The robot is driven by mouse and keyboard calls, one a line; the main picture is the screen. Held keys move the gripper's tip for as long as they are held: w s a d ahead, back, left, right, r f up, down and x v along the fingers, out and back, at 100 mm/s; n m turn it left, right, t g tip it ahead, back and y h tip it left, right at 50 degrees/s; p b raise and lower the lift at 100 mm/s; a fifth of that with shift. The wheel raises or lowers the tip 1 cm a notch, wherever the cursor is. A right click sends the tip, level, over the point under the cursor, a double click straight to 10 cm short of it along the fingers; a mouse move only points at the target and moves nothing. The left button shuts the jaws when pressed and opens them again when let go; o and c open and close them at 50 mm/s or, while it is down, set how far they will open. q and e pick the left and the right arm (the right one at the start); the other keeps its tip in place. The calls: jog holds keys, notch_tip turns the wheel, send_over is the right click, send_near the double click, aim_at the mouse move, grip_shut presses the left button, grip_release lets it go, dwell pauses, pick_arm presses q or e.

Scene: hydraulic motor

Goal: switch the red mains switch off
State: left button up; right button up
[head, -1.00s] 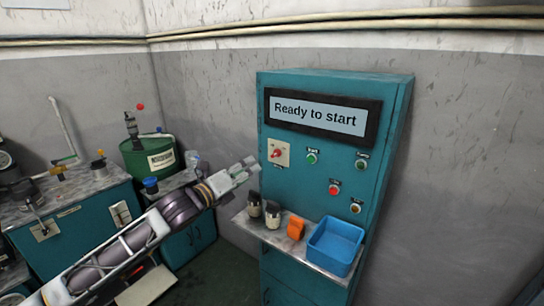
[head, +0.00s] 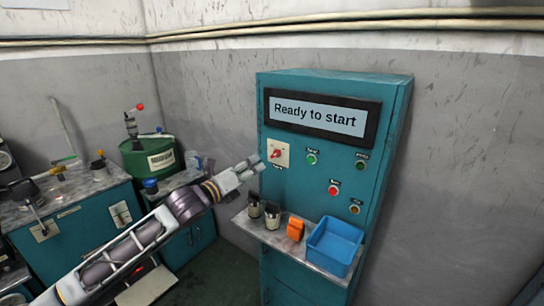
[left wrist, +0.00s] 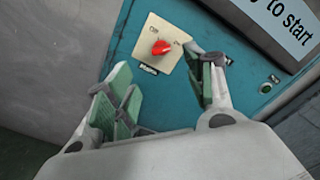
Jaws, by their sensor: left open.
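The red mains switch (head: 276,154) is a rotary knob on a cream plate at the left of the teal cabinet's front, below the display. In the left wrist view the red knob (left wrist: 160,47) shows on its plate, ahead of and between my fingers. My left gripper (head: 258,162) is close to the left of the switch in the head view, apart from it as far as I can tell. In the left wrist view my left gripper (left wrist: 165,80) is open and empty, its green-padded fingers spread. My right gripper is not in view.
The display (head: 320,114) reads "Ready to start". Green and red buttons (head: 334,190) sit right of the switch. A shelf below holds a blue bin (head: 335,245), an orange object (head: 296,228) and two dark-topped containers. A green drum (head: 148,157) stands behind my left arm.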

aim_at(273, 155)
pick_arm(q)
jog(key=p+x, duration=0.1)
jog(key=x, duration=0.6)
jog(key=shift+w+d, duration=0.25)
jog(key=shift+x, duration=0.75)
jog(key=x, duration=0.2)
jog(key=shift+w+d, duration=0.15)
jog(key=shift+w, duration=0.1)
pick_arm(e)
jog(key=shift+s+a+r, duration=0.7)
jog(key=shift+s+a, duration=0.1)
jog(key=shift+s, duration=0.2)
pick_arm(q)
jog(key=c, duration=1)
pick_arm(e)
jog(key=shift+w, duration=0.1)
